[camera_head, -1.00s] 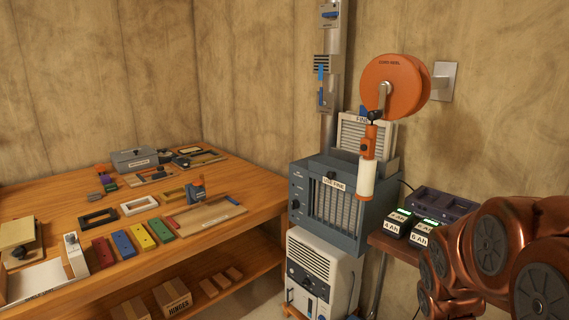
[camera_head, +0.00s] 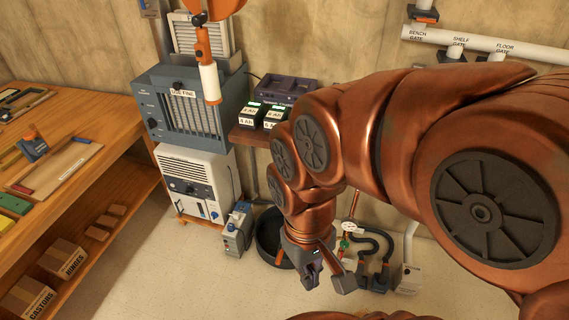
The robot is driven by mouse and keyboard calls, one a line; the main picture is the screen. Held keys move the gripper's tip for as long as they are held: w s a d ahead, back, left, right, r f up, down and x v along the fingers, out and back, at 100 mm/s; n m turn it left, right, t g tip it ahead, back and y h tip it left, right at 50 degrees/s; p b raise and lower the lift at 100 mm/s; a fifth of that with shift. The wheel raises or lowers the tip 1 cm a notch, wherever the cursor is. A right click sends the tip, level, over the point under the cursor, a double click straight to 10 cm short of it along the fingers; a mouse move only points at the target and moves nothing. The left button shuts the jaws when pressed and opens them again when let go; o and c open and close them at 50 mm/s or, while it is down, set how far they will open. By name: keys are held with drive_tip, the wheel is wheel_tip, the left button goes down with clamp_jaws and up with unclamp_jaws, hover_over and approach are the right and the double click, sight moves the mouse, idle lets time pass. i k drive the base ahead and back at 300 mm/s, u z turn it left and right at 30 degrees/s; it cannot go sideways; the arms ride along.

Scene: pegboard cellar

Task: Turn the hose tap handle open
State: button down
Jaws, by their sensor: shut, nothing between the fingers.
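My gripper (camera_head: 328,278) hangs at the end of my copper-coloured arm, low over the floor right of centre. It is shut and empty, with dark finger parts. I cannot clearly make out a hose tap handle. Just behind the gripper, small red and green parts (camera_head: 345,243) show near a pale round piece; they are too small to tell what they are. The gripper and arm hide part of this area. A dark curved hose (camera_head: 379,237) is to their right, low by the wall.
A grey unit (camera_head: 237,232) and a black round tub (camera_head: 268,238) stand on the floor left of my gripper. A white cabinet (camera_head: 196,181) and a workbench (camera_head: 100,140) are further left. A white pipe (camera_head: 490,47) runs along the wall. Front floor is clear.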

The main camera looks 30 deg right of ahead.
sight(344, 244)
drive_tip(key=z, duration=1.35)
